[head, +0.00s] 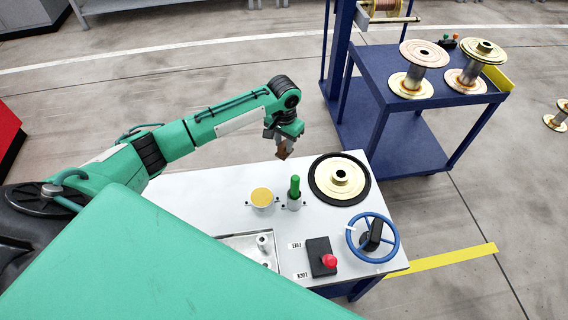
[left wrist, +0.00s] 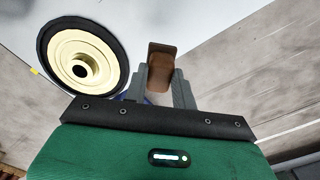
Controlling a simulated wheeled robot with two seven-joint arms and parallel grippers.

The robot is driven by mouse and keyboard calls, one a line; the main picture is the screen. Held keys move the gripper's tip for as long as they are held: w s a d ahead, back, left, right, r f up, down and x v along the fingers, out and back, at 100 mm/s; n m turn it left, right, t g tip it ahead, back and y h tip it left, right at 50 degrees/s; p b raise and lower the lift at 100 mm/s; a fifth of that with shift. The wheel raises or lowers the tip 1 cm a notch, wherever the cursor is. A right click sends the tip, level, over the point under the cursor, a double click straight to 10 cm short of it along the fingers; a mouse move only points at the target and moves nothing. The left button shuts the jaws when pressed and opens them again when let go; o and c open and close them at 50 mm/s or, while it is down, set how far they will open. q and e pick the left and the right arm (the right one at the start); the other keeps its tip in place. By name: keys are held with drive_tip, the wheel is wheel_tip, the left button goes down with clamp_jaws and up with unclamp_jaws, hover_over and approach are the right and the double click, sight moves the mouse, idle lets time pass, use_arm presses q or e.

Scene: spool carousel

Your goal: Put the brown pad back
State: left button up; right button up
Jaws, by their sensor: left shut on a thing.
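My left gripper (head: 284,147) is above the back of the white table (head: 215,205), left of the round black-rimmed plate. It is shut on the brown pad (head: 282,154), which is held clear of the table top. In the left wrist view the brown pad (left wrist: 161,68) sits between the two grey fingers of my left gripper (left wrist: 160,85). A round holder with a yellow top (head: 261,197) and a green-handled tool (head: 294,188) in a holder stand on the table. My right gripper is not in view.
The black-rimmed plate with a cream hub (head: 340,179) lies at the table's back right. A blue handwheel (head: 372,238), a red knob on a black box (head: 329,260) and a metal tray (head: 245,243) are nearer. A blue cart (head: 400,70) carries two spools behind.

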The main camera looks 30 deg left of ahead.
use_arm(q)
wheel_tip(320, 180, down, 10)
drive_tip(key=shift+f, duration=0.25)
drive_tip(key=shift+f, duration=0.1)
drive_tip(key=o, duration=1)
wheel_tip(320, 180, up, 12)
drive_tip(key=shift+f, duration=0.1)
drive_tip(key=shift+r, duration=0.3)
